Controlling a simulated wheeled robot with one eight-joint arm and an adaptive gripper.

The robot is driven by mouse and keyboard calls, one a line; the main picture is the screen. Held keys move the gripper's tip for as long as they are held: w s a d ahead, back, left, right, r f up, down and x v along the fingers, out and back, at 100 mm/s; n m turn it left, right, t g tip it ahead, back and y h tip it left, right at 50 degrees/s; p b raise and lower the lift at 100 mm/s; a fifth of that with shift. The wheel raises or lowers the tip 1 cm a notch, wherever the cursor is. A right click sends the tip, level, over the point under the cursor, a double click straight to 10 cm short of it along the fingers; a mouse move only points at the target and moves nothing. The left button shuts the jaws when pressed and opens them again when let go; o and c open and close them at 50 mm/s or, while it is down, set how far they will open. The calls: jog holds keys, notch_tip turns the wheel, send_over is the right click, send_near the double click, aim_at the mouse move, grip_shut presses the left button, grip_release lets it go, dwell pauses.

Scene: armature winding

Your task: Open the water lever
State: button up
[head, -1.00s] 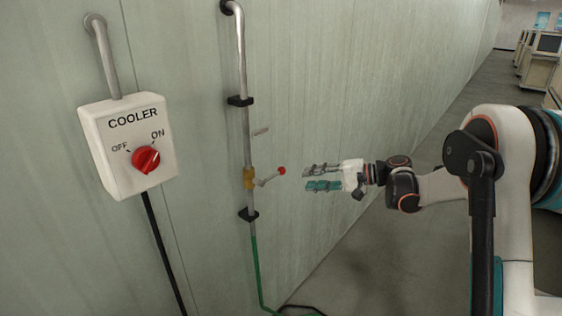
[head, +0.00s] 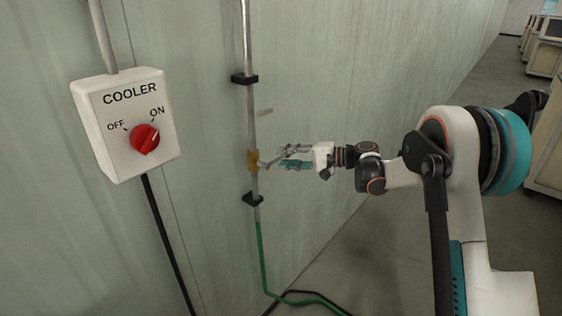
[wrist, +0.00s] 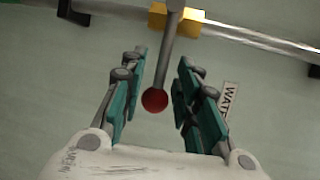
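The water lever (wrist: 166,60) is a grey rod with a red ball end (wrist: 154,100), joined to a brass valve (head: 252,160) on the vertical pipe. In the wrist view the red ball lies between the two teal fingers of my gripper (wrist: 160,90), with a gap on each side. In the head view my gripper (head: 284,158) reaches the lever from the right. Its fingers hide the red ball there. The lever sticks out from the pipe towards my gripper. A label reading "WAT" (wrist: 229,100) shows partly behind the right finger.
A white cooler box (head: 125,125) with a red knob hangs on the wall at left. Black brackets (head: 244,79) hold the pipe. A green hose (head: 261,255) runs down to the floor. The floor at right is clear near the wall.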

jog(key=shift+x, duration=1.1)
grip_shut()
